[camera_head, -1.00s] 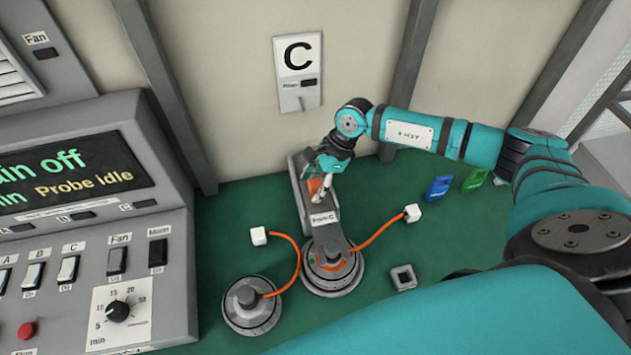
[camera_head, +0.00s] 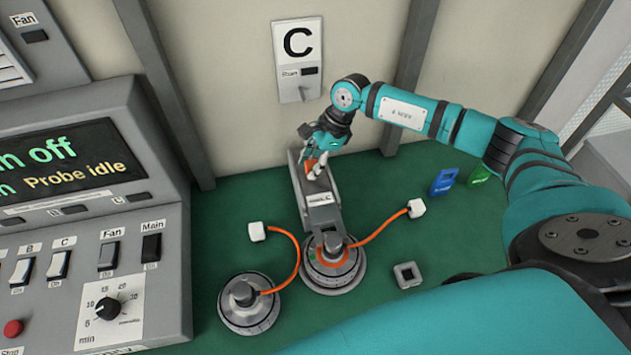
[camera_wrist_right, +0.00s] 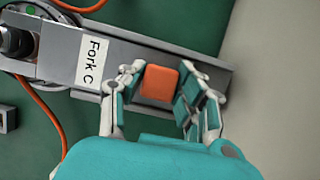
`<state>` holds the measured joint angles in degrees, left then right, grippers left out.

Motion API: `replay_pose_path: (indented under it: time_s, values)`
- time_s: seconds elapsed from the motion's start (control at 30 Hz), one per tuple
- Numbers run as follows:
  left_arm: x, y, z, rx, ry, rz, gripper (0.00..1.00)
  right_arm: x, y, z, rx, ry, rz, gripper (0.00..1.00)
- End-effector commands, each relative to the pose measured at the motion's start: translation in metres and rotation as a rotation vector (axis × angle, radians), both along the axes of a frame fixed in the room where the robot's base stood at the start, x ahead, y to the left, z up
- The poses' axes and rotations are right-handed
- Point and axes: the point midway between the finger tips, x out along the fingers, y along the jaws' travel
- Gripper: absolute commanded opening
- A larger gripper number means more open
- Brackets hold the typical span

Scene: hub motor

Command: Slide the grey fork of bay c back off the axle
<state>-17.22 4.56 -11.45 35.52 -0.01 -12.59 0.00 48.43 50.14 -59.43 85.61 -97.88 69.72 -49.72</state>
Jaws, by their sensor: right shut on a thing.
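The grey fork of bay C (camera_head: 322,214) lies in its grey rail, its label facing up. It also shows in the wrist view as the bar marked "Fork C" (camera_wrist_right: 62,58). Its front end is beside the dark axle (camera_head: 333,243) of the round hub motor (camera_head: 345,275); the axle shows at the left of the wrist view (camera_wrist_right: 15,42). I cannot tell whether they touch. My right gripper (camera_head: 316,168) is shut on the orange grip block (camera_wrist_right: 160,84) on the fork, one finger on each side. My left gripper is not in view.
A second hub motor (camera_head: 248,303) stands at front left. Orange cables end in white plugs (camera_head: 257,232) (camera_head: 416,208). A grey square socket (camera_head: 407,275) and blue (camera_head: 442,182) and green (camera_head: 479,177) pieces lie to the right. A control console (camera_head: 90,215) stands at left, and the wall is behind.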

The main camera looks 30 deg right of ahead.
Motion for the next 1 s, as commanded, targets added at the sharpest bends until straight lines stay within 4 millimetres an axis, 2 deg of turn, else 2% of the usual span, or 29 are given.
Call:
replay_pose_path:
  time_s: [0.03, 0.17, 0.3, 0.57, 0.6, 0.7, 0.77, 1.0]
  values:
    - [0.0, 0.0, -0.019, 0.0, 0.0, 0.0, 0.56, 0.013, -0.003, -0.007, 0.001, -0.01, -0.006, 0.0]
    - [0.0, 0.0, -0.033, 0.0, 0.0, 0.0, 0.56, 0.029, -0.007, -0.004, 0.001, -0.008, -0.005, 0.0]
    - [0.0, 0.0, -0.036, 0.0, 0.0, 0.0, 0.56, 0.035, -0.009, 0.0, 0.002, -0.005, -0.003, 0.0]
    - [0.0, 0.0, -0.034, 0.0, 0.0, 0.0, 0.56, 0.034, -0.009, 0.002, 0.002, -0.003, -0.001, 0.0]
    - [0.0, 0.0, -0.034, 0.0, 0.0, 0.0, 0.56, 0.034, -0.009, 0.002, 0.002, -0.003, -0.002, 0.34]
    - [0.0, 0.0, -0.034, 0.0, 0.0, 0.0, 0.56, 0.034, -0.009, 0.002, 0.002, -0.003, -0.001, 0.47]
    - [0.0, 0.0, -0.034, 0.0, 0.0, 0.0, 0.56, 0.034, -0.009, 0.002, 0.002, -0.003, -0.001, 0.55]
    - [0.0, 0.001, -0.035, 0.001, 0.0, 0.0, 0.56, 0.034, -0.009, 0.001, 0.001, -0.002, -0.001, 0.56]
